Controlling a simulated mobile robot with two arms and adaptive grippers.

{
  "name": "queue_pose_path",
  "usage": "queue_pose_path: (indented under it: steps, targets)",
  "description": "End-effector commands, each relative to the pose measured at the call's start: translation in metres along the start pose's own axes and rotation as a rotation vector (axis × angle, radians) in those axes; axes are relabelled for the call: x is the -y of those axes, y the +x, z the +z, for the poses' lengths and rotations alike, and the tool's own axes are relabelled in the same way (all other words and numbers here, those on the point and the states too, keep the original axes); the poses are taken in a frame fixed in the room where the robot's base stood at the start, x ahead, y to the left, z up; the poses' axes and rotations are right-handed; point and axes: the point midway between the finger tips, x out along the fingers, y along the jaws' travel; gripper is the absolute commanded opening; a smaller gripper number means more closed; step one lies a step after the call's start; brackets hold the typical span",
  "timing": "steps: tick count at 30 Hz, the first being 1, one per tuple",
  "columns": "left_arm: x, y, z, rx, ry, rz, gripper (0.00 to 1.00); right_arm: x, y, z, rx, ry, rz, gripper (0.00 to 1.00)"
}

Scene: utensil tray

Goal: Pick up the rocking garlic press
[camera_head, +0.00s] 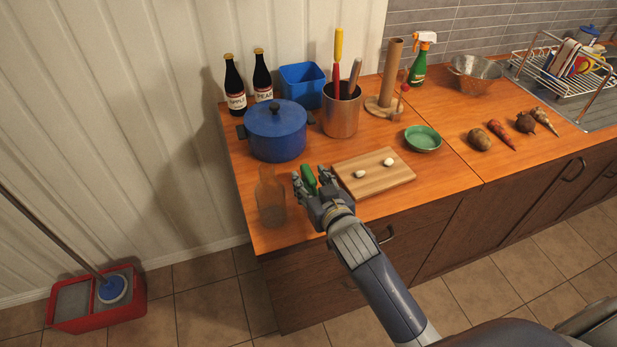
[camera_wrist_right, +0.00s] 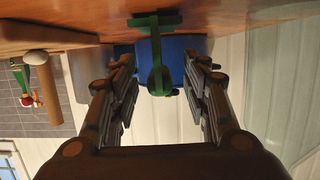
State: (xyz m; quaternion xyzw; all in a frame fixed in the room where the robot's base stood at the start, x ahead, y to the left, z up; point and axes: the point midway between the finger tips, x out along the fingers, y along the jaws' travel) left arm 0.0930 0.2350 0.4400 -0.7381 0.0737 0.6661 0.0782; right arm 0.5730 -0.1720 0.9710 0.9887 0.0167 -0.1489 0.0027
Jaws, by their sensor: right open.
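The green rocking garlic press (camera_head: 309,178) is on the wooden counter, left of the cutting board. My right gripper (camera_head: 312,184) is open with its fingers on either side of the press. In the right wrist view, the press (camera_wrist_right: 156,62) shows between the two open fingers of the right gripper (camera_wrist_right: 161,70), with a visible gap on each side. Its lower part in the head view is hidden by the gripper. My left gripper is not in view.
A clear brownish bottle (camera_head: 271,197) stands close left of the gripper. A blue pot (camera_head: 276,135) and a steel utensil holder (camera_head: 341,112) stand behind. The cutting board (camera_head: 372,178) with two garlic pieces is at the right. A green bowl (camera_head: 422,138) is farther right.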

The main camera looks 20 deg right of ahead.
Motion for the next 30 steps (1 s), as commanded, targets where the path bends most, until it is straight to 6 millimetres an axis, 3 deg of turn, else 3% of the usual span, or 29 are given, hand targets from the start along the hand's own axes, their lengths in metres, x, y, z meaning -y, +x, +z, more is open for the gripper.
queue_pose_path:
  steps: [6, 14, 20, 30]
  targets:
    - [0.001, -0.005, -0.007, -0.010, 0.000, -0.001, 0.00, 0.000, 0.020, -0.001, 0.000, -0.001, -0.001, 0.43]
    - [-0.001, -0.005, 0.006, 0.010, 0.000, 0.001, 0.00, 0.000, 0.022, 0.000, 0.000, 0.000, -0.001, 0.43]
    - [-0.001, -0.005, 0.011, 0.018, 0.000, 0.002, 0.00, 0.000, 0.022, 0.000, 0.000, 0.000, -0.001, 0.03]
    - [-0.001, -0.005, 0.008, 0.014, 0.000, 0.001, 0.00, 0.000, 0.022, -0.001, -0.001, 0.000, -0.001, 0.00]
